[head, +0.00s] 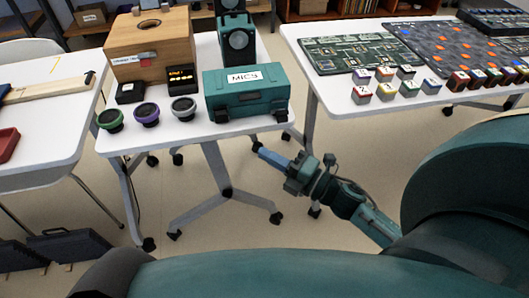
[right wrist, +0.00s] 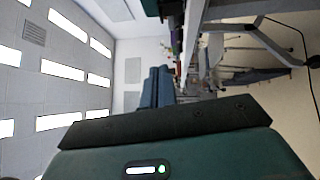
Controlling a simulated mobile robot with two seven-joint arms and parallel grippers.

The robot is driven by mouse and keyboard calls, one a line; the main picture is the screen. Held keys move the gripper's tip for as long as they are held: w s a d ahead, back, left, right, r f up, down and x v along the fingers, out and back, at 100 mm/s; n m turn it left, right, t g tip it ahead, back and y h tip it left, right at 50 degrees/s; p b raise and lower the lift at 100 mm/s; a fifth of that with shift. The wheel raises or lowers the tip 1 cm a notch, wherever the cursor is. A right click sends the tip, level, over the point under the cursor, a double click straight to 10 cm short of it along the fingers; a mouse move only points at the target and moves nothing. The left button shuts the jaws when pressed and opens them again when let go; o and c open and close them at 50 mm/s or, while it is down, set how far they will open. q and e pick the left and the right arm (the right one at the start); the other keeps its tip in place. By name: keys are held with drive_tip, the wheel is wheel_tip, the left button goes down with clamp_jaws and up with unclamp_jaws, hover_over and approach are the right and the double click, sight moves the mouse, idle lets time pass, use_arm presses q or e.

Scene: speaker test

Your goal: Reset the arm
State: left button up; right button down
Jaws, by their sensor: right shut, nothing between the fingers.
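My right gripper (head: 264,153) is in the head view, low in front of the gap between the middle and right tables. Its blue fingers are together and empty, pointing up and left. My right arm (head: 350,200) reaches it from the lower right. In the right wrist view the blue fingers (right wrist: 157,88) also show closed with nothing between them, and the picture is turned sideways. My left gripper is not in view.
The right table (head: 330,90) holds circuit boards (head: 365,53) and several small cubes (head: 383,74). Black cases (head: 70,248) lie on the floor.

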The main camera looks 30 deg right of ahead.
idle(0.4)
use_arm(q)
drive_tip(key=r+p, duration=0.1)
drive_tip(key=p, duration=0.4)
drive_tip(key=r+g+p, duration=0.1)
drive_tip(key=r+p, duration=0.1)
drive_tip(key=p, duration=0.2)
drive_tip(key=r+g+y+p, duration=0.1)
drive_tip(key=p, duration=0.4)
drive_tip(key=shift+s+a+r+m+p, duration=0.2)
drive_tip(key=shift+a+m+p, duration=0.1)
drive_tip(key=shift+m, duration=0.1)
use_arm(e)
drive_tip(key=s+a+m+g+h, duration=0.3)
drive_tip(key=s+m, duration=0.2)
drive_tip(key=m, duration=0.6)
drive_tip(key=s+a+r+m+g+h, duration=0.1)
drive_tip(key=s+a+m+g+h, duration=0.2)
drive_tip(key=m, duration=0.8)
drive_tip(key=shift+s+a+r, duration=0.25)
drive_tip(key=shift+s+a, duration=0.5)
drive_tip(key=shift+s, duration=0.5)
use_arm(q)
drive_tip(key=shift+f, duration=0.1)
use_arm(e)
drive_tip(key=shift+f, duration=0.15)
